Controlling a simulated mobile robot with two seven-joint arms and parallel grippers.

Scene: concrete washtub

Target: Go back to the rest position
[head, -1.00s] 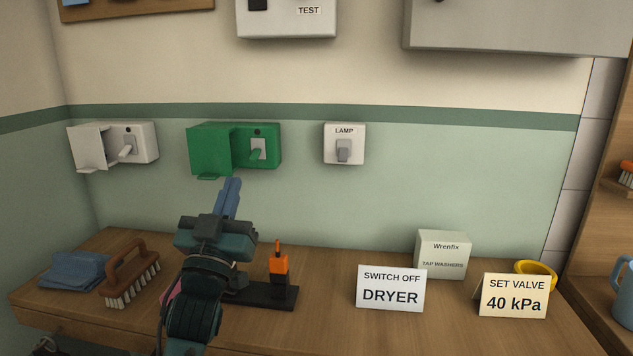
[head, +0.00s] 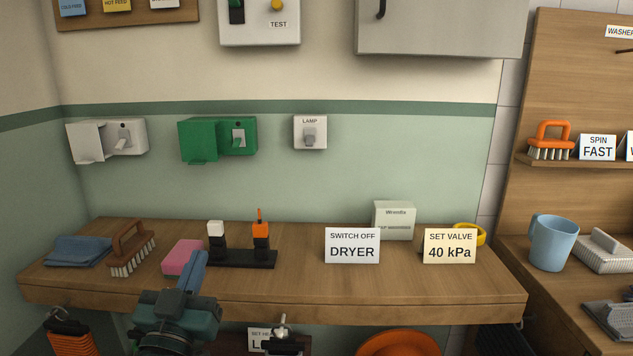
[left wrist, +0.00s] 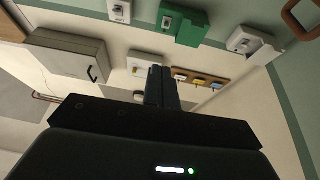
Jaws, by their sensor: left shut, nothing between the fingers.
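My left gripper (head: 193,272) is low in the head view, in front of the wooden bench's front edge. Its blue fingers are shut together with nothing between them, pointing up and slightly right. In the left wrist view its shut fingers (left wrist: 162,87) point toward the wall. The green switch box (head: 207,139) is on the wall well above and beyond the gripper, its cover swung open to the left. My right gripper is not in view.
The bench (head: 300,285) holds a blue cloth (head: 78,251), a brown brush (head: 132,250), a pink block (head: 182,257), a black stand (head: 240,259) and a DRYER card (head: 352,246). An orange bowl-like thing (head: 400,343) is below the bench. A blue mug (head: 552,243) stands at right.

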